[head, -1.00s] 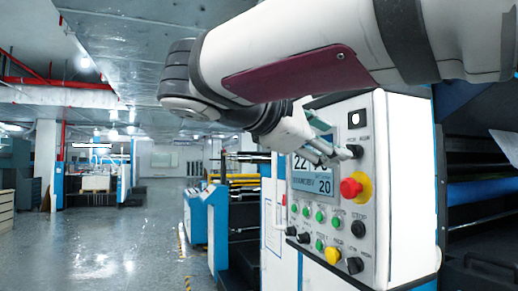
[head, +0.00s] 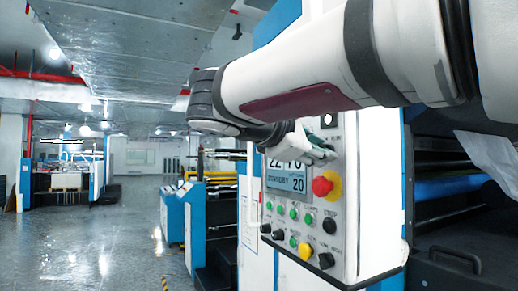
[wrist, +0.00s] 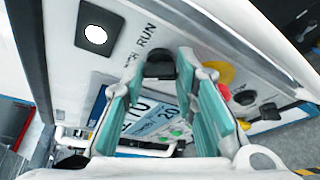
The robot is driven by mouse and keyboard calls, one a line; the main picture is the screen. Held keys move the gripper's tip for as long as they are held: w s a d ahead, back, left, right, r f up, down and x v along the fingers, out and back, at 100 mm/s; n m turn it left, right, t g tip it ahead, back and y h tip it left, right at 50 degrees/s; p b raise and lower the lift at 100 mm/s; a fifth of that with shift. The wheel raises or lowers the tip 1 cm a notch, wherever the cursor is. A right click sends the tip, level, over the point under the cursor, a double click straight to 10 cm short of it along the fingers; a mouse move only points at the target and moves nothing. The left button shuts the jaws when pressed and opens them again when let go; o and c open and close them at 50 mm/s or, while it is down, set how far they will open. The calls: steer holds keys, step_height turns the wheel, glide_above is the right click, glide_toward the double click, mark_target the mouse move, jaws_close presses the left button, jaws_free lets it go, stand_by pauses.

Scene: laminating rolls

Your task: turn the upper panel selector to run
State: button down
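The upper panel selector (wrist: 160,64) is a dark round knob on the grey control panel, with a RUN label beside it in the wrist view. My gripper (wrist: 160,76) has its teal fingers apart, one on each side of the knob at its tips. I cannot tell whether the fingers touch it. In the head view my gripper (head: 324,150) is at the upper part of the control panel (head: 340,205), over the display's upper right corner. The selector is hidden behind the gripper there, and its pointing direction is not clear.
A white lamp (wrist: 95,35) in a dark square is above the selector. Below are the display (head: 286,178), a red emergency button (head: 323,186) on yellow, and several small buttons. A dark machine (head: 455,215) stands right. Open floor (head: 110,235) lies left.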

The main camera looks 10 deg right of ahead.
steer(key=shift+f+m+b, duration=0.15)
steer(key=shift+m+b, duration=0.15)
steer(key=shift+b, duration=0.15)
steer(key=m+t+h+b, duration=0.1)
steer(key=m+b, duration=0.2)
steer(key=b, duration=0.3)
steer(key=m+h+b, duration=0.1)
steer(key=m+b, duration=0.2)
steer(key=b, duration=0.3)
steer(key=f+m+t+h+b, duration=0.1)
steer(key=m+b, duration=0.3)
steer(key=b, duration=0.2)
steer(key=shift+f+t, duration=0.1)
steer(key=shift+t, duration=0.2)
steer(key=shift+m+h+b, duration=0.3)
steer(key=shift+m+b, duration=0.1)
steer(key=c, duration=1.3)
jaws_free()
steer(key=shift+r+p, duration=0.25)
steer(key=shift+p, duration=0.2)
